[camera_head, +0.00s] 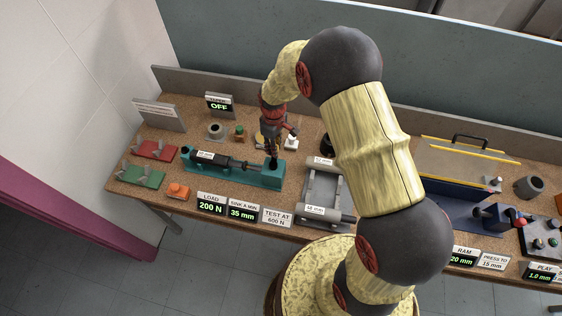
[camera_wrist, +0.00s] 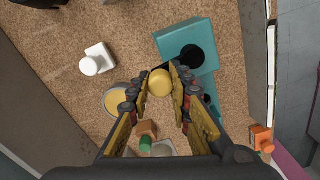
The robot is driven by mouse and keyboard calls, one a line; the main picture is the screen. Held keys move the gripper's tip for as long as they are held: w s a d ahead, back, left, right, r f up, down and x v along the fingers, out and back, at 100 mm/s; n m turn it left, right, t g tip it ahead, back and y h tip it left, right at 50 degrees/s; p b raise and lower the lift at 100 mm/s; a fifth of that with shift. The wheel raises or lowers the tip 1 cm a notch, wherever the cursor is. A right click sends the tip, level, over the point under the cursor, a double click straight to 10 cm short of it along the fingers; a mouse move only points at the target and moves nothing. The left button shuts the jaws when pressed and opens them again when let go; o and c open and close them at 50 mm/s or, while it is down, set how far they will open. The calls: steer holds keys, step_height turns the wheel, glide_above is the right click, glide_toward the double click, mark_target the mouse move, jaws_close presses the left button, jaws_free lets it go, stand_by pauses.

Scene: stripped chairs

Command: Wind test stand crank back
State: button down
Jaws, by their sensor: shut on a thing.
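The teal test stand (camera_head: 262,178) lies along the bench's left part, with a dark cylinder (camera_head: 225,160) mounted along it. My gripper (camera_head: 272,152) is over the stand's right end and points down. In the wrist view my gripper (camera_wrist: 160,84) is shut on a round yellow knob (camera_wrist: 160,82), which I take for the crank's handle. The knob is beside a black round hub (camera_wrist: 192,57) on the teal stand (camera_wrist: 185,36). The crank arm is mostly hidden by the fingers. The load display (camera_head: 211,204) reads 200 N; the neighbouring card (camera_head: 276,217) says test at 600 N.
A display (camera_head: 219,104) reading OFF stands behind. Red (camera_head: 156,150) and green (camera_head: 142,175) fixtures stand left. A grey frame (camera_head: 312,202) is close on the right. A white block (camera_wrist: 98,60) and a yellow-topped round thing (camera_wrist: 117,100) are near my fingers.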

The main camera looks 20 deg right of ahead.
steer(key=shift+a+n, duration=0.15)
steer(key=shift+n, duration=0.15)
steer(key=shift+w+a+n, duration=0.1)
steer(key=shift+a+n, duration=0.4)
steer(key=shift+n, duration=0.6)
steer(key=shift+w+a+n, duration=0.1)
steer(key=shift+a+n, duration=0.35)
steer(key=shift+n, duration=0.65)
steer(key=shift+a+n, duration=0.35)
steer(key=shift+n, duration=0.45)
steer(key=n, duration=0.1)
steer(key=a+n, duration=0.1)
steer(key=n, duration=0.1)
steer(key=shift+s+a, duration=0.15)
steer(key=shift+s, duration=0.1)
